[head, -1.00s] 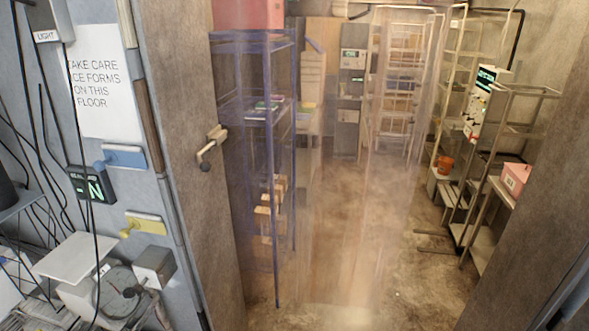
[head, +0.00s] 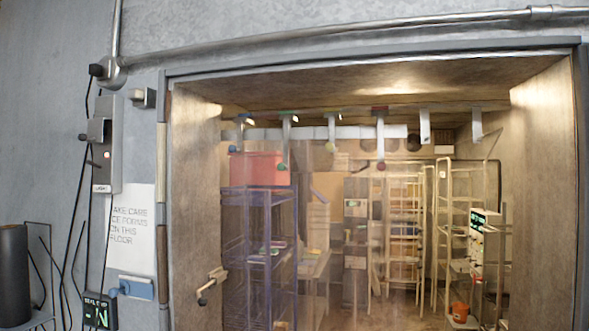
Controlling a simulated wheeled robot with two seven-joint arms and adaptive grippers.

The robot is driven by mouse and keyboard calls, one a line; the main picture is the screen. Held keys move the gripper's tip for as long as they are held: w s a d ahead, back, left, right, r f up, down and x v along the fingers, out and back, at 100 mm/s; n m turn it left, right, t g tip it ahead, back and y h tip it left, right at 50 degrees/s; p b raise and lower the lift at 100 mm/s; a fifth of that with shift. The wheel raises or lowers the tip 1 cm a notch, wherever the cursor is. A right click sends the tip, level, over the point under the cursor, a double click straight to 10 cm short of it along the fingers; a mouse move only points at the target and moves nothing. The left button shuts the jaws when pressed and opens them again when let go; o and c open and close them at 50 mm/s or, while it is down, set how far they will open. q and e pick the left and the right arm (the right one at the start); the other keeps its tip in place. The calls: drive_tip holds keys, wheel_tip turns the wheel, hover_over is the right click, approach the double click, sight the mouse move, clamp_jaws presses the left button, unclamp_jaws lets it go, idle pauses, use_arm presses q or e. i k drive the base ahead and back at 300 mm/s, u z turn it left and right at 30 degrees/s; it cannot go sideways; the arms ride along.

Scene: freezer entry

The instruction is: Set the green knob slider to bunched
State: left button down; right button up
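Several brackets with coloured tips hang in a row along the top of the doorway. The one with a green knob (head: 283,167) hangs left of the middle, below a pale arm with a green top. Neither of my grippers shows.
The wooden door frame (head: 192,150) surrounds the opening. Left of it are a light switch box (head: 107,150), a paper sign (head: 131,225) and a blue wall slider (head: 136,288). Inside stand a blue rack (head: 262,240) with a red box (head: 256,168), and metal shelving (head: 450,220).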

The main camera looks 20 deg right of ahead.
sight(286, 119)
drive_tip(key=u, duration=0.05)
drive_tip(key=k, duration=0.45)
drive_tip(key=z, duration=0.6)
drive_tip(key=i, duration=1.3)
drive_tip(key=u, duration=0.9)
